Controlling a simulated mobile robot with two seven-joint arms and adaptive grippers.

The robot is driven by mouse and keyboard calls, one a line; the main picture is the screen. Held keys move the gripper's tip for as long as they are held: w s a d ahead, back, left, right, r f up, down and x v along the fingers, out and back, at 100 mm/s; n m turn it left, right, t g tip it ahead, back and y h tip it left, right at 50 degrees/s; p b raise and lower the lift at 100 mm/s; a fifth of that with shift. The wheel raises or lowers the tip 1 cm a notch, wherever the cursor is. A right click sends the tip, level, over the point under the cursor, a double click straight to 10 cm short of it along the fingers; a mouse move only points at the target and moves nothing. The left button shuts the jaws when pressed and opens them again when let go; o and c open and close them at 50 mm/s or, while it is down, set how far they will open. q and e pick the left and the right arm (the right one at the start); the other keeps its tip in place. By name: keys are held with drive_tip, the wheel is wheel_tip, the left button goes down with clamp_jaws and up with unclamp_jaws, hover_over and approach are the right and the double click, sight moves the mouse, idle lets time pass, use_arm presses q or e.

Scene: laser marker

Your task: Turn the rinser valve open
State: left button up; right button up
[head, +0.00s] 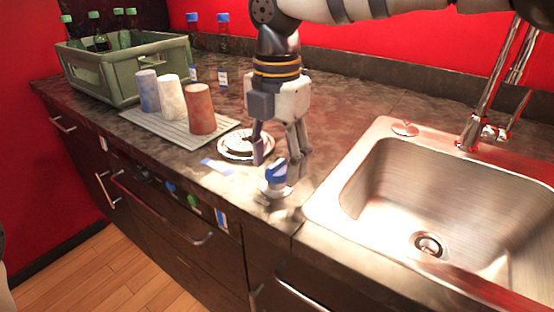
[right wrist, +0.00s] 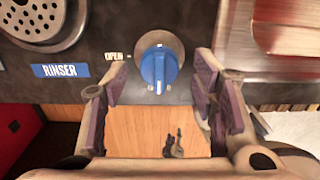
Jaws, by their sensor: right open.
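The rinser valve is a blue knob (head: 276,173) on a round metal base on the counter, left of the sink. In the right wrist view the blue knob (right wrist: 159,68) sits ahead of my fingers, with its ridge running up and down in the picture. An "OPEN" label (right wrist: 114,56) is left of it, and a blue "RINSER" label (right wrist: 60,71) lies farther left. My right gripper (head: 279,160) points down at the knob, fingers apart, nothing between the pads. In the wrist view the right gripper (right wrist: 160,105) has one finger on each side, apart from the knob. My left gripper is not in view.
The round rinser grate (head: 246,145) lies just behind the knob. Three cups (head: 201,109) stand on a ribbed mat (head: 146,124) to the left. A green crate (head: 177,54) with bottles is at the back left. The steel sink (head: 322,206) and faucet (head: 476,122) are right.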

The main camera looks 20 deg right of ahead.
drive_tip(key=shift+f, duration=0.3)
drive_tip(key=shift+c, duration=0.6)
drive_tip(key=c, duration=1.1)
drive_tip(key=shift+o, duration=0.2)
